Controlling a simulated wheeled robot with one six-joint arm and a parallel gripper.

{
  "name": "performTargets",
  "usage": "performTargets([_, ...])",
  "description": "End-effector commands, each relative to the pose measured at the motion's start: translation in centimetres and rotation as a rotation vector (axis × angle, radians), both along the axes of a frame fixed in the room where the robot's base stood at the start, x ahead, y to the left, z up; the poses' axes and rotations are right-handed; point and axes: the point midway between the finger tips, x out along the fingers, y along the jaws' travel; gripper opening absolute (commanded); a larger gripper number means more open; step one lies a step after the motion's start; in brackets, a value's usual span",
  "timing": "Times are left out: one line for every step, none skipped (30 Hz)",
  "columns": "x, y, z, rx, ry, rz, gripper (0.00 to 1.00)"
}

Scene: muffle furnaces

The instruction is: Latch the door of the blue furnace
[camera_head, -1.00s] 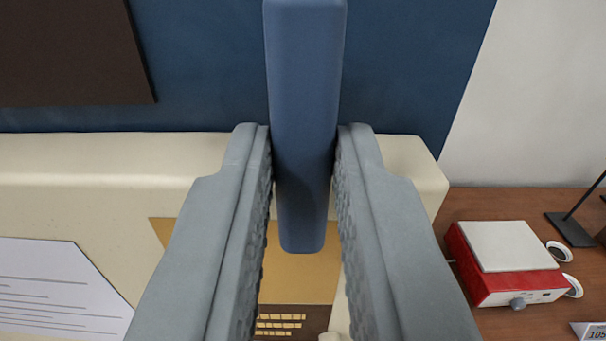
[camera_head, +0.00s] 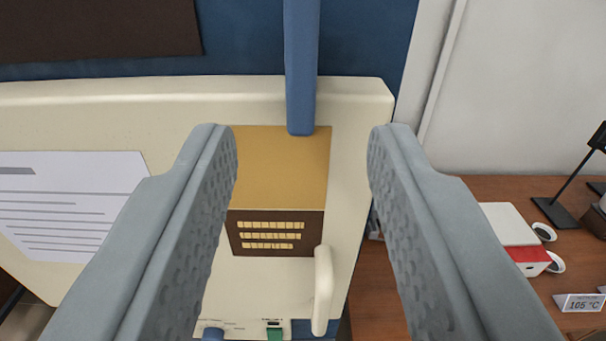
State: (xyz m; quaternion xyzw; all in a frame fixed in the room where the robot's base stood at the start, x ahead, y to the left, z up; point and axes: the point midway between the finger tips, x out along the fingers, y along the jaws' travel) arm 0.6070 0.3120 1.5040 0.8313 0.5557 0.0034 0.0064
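The blue furnace (camera_head: 365,45) fills the upper part of the view, with a cream front panel (camera_head: 130,105) below its blue surface. A blue bar (camera_head: 301,70), likely the latch lever, hangs down from the top edge and overlaps the cream panel; its upper end is out of view. My gripper (camera_head: 300,140) is open wide and empty, its two grey fingers on either side of the bar's lower end with clear gaps. I cannot tell how far the fingers are from the bar in depth. A cream handle (camera_head: 323,290) sticks out at the lower right of the panel.
A tan and brown label (camera_head: 280,165) and a white printed sheet (camera_head: 70,200) are on the panel. Right of the furnace, a wooden bench holds a red and white device (camera_head: 510,230), a black stand (camera_head: 565,205) and a "105 °C" card (camera_head: 580,302).

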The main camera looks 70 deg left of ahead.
Motion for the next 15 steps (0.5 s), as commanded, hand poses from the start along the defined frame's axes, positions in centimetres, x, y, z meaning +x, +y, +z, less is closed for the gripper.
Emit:
performTargets([-0.3, -1.0, 0.0, 0.001, 0.000, -0.004, 0.38])
performTargets([-0.6, -1.5, 0.1, 0.001, -0.001, -0.004, 0.38])
performTargets([-0.8, -2.1, 0.1, 0.001, -0.001, -0.003, 0.38])
performTargets([-1.0, -2.6, 0.0, 0.000, -0.001, -0.004, 0.38])
performTargets([-1.2, -3.1, 0.0, 0.000, -0.001, -0.004, 0.38])
performTargets([-1.5, -3.7, 0.0, 0.000, 0.000, -0.003, 0.38])
performTargets([-1.7, -4.2, 0.0, 0.001, 0.000, -0.003, 0.38])
performTargets([-1.8, -4.6, 0.0, 0.001, 0.000, -0.004, 0.38])
performTargets([-2.1, -5.2, 0.0, 0.000, -0.001, -0.004, 0.38])
performTargets([-2.2, -5.6, 0.0, 0.000, -0.001, -0.003, 0.38])
performTargets([-2.4, -5.9, 0.0, 0.000, 0.000, -0.003, 0.38])
performTargets([-2.5, -6.3, 0.0, 0.000, 0.000, -0.003, 0.38])
performTargets([-2.6, -6.6, 0.0, 0.000, 0.001, -0.003, 0.38])
performTargets([-2.8, -6.9, 0.0, 0.000, 0.000, -0.002, 0.38])
performTargets([-2.9, -7.3, 0.0, 0.000, 0.000, -0.002, 0.38])
